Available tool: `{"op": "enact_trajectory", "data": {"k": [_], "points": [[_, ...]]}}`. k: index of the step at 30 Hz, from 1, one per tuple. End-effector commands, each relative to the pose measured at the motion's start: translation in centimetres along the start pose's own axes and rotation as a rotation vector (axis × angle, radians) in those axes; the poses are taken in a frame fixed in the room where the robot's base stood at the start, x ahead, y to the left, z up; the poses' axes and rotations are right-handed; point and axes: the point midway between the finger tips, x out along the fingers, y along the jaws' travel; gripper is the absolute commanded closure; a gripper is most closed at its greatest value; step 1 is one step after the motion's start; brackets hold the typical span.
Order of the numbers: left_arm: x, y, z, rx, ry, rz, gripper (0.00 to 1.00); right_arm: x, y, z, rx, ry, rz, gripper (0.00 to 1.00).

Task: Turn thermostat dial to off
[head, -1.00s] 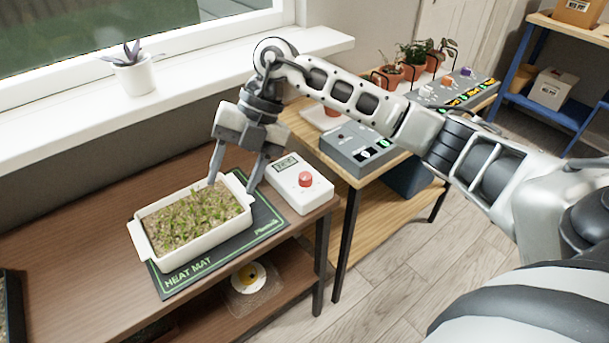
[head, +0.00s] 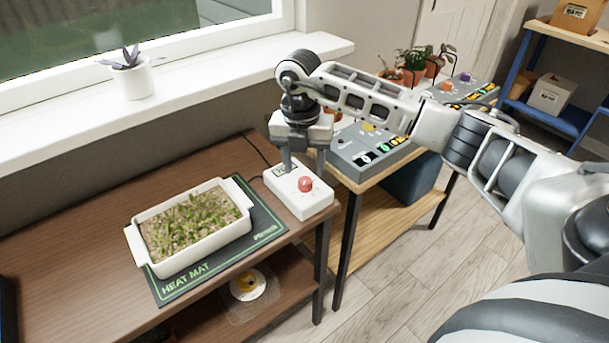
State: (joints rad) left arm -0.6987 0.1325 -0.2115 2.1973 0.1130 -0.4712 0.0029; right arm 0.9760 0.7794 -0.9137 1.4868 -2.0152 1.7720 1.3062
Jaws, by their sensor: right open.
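The white thermostat box (head: 310,203) sits at the right end of the brown table, with a red dial (head: 305,184) on its top. Its small display (head: 285,169) is partly hidden by a finger. My right gripper (head: 303,172) is open and points down over the back of the thermostat, close to the dial. One finger is at the left by the display, the other at the right. I cannot tell whether either finger touches the box. My left gripper is not in view.
A white seedling tray (head: 205,257) stands on the black heat mat (head: 168,290) left of the thermostat. A grey control box (head: 362,155) is on the wooden bench to the right. A potted plant (head: 134,80) stands on the windowsill.

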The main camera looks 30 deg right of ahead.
Motion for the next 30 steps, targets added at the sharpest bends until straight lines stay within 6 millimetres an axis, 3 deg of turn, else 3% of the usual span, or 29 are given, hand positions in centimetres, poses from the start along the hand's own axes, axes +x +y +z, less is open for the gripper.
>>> {"op": "enact_trajectory", "data": {"k": [6, 18, 23, 30], "points": [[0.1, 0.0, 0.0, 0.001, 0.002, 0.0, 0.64, 3.0, 0.0, -0.1, 0.0, 0.002, -0.001, 0.5], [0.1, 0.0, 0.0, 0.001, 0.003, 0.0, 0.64, 3.7, 0.1, 0.0, -0.001, 0.001, 0.001, 0.5], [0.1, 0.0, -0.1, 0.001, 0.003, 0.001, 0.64, 3.7, 0.1, -0.1, -0.001, 0.001, 0.001, 0.92], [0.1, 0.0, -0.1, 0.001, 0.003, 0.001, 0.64, 3.6, 0.0, 0.0, -0.009, 0.001, 0.001, 0.95]]}}
